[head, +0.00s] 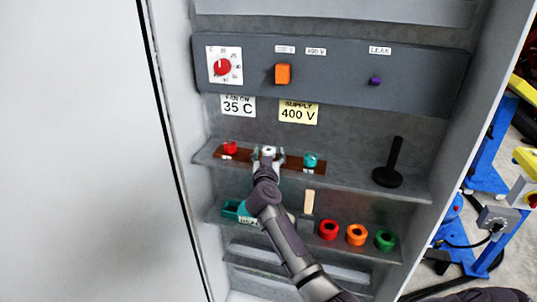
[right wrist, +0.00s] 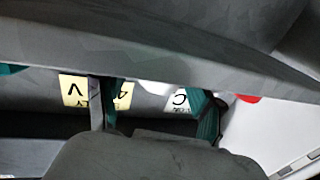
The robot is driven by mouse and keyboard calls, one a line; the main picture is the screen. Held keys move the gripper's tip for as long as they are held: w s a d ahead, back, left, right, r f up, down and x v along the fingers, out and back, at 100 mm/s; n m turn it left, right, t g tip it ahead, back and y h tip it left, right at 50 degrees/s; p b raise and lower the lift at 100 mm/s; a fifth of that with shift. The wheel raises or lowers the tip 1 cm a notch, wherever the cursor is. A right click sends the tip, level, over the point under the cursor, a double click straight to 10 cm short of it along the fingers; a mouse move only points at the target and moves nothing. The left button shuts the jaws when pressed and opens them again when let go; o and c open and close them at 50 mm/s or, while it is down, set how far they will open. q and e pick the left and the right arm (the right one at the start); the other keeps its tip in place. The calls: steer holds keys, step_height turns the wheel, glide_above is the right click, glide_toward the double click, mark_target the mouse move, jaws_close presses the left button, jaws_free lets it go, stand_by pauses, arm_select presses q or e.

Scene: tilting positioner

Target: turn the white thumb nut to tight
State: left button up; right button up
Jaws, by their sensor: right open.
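The white thumb nut (head: 268,149) shows between the fingertips of my right gripper (head: 268,154), on a brown strip (head: 238,153) along the middle shelf. A red nut (head: 230,147) is to its left and a teal nut (head: 310,160) to its right. In the right wrist view, my right gripper (right wrist: 157,112) is open, its fingers apart with a white shape (right wrist: 155,88), likely the nut, between and beyond them. A grey band hides part of it. I cannot tell whether the fingers touch the nut. My left gripper is not in view.
A black post on a round base (head: 388,177) stands at the shelf's right. Below are a teal bin (head: 231,209) and red (head: 329,230), orange (head: 357,235) and green (head: 385,240) rings. A grey panel (head: 345,74) with a dial (head: 222,67) is above. Cabinet walls flank the shelf.

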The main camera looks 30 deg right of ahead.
steer(key=c, duration=1.1)
steer(key=shift+c, duration=0.2)
steer(key=shift+h, duration=0.3)
steer(key=shift+a+m+g+h+p, duration=0.15)
steer(key=shift+m+g+h+p, duration=0.15)
steer(key=shift+m+g+h, duration=0.7)
steer(key=shift+w+a+m+g+h, duration=0.1)
steer(key=shift+w+m+g+h, duration=0.05)
steer(key=shift+m+g+h, duration=0.65)
steer(key=shift+f+m+g+h+b, duration=0.1)
steer(key=shift+m+g+h+b, duration=0.45)
steer(key=shift+g, duration=0.55)
steer(key=shift+m+g+h+b, duration=0.35)
steer(key=shift+m+g+b, duration=0.3)
steer(key=shift+m+g, duration=0.35)
steer(key=o, duration=1.1)
steer(key=shift+w, duration=0.1)
